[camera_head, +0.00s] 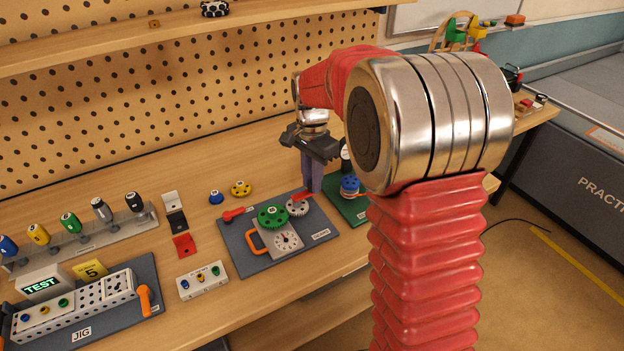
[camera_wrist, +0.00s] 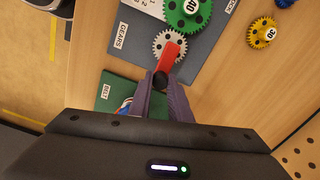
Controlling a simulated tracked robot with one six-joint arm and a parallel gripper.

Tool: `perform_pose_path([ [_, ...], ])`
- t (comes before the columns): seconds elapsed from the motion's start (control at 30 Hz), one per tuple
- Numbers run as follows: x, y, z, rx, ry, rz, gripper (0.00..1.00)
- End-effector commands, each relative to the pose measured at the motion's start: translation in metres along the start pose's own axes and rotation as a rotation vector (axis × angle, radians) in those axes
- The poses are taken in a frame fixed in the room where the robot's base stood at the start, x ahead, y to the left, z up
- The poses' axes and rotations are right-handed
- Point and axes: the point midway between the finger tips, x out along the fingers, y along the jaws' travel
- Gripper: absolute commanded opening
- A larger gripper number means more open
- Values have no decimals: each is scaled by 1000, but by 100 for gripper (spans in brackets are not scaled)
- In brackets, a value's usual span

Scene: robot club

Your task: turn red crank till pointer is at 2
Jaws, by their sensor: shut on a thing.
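The red crank (camera_head: 301,197) sits on a small white gear (camera_head: 297,208) on the grey gears board (camera_head: 243,250). In the wrist view the red crank (camera_wrist: 171,56) runs down to a dark knob. My gripper (camera_wrist: 160,86) is shut on that knob, with fingers pointing down in the head view (camera_head: 311,188). A green gear (camera_head: 272,216) marked 40 lies beside the white gear. The pointer dial (camera_head: 287,240) is on a light plate in front of it. Its pointer is too small to read, and the wrist view cuts the dial off.
A green belt board (camera_head: 350,208) with a blue wheel stands close to the right. A yellow gear (camera_wrist: 262,33) lies behind. My arm covers the right of the head view.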

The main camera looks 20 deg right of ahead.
Motion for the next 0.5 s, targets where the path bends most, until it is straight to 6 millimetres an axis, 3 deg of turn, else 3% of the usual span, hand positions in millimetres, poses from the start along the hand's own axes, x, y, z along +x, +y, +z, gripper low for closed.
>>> perform_pose_path([
  [0.1,0,0,0,0,0,-1,0],
  [0.5,0,-2,0,-31,0,-1,0],
])
